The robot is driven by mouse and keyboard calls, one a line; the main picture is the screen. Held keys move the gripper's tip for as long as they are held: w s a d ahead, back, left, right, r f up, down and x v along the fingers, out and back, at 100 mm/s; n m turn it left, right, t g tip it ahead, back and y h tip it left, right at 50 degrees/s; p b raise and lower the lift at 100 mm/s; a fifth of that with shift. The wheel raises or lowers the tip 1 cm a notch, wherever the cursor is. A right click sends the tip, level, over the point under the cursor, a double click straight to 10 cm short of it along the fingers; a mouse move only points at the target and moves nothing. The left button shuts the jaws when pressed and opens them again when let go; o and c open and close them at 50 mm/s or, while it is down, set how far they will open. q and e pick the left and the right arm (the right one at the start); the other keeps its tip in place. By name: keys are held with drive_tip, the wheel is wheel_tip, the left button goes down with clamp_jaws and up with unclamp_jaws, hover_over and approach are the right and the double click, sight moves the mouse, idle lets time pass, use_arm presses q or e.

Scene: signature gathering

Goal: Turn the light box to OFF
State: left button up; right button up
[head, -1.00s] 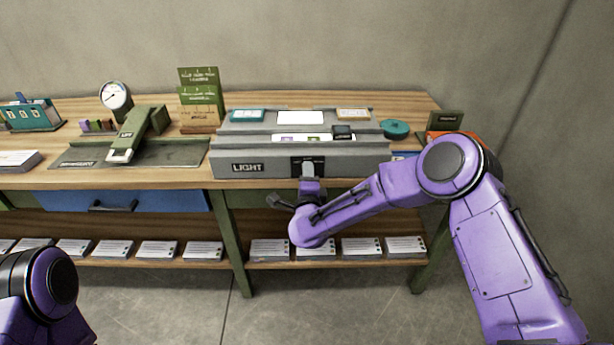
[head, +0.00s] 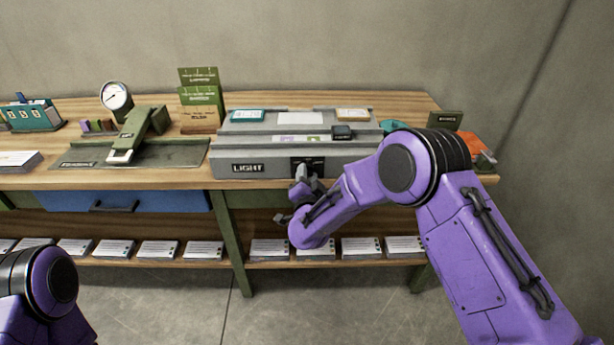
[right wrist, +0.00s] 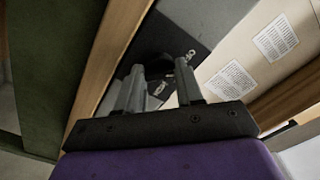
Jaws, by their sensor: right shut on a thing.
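The grey light box (head: 265,168), with LIGHT on its front, stands on the table at the centre of the head view. Its upper panels (head: 300,118) look dull and unlit. A black switch plate (head: 316,164) is on its front face, right of the label. My right gripper (head: 301,173) is at this plate, tilted, and shut on the switch knob, which its fingers mostly hide.
Left of the box are a green lever press (head: 137,130), a card stand (head: 200,103) and a round dial (head: 115,96). A teal round object (head: 391,126) and a small dark sign (head: 444,119) are at the right. Card stacks line the lower shelf (head: 258,264).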

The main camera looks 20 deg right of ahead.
drive_tip(key=shift+n, duration=0.6)
drive_tip(key=o, duration=1)
drive_tip(key=shift+o, duration=0.2)
drive_tip(key=b+v, duration=0.1)
drive_tip(key=v, duration=0.9)
drive_tip(key=shift+s, duration=0.3)
drive_tip(key=shift+a, duration=0.1)
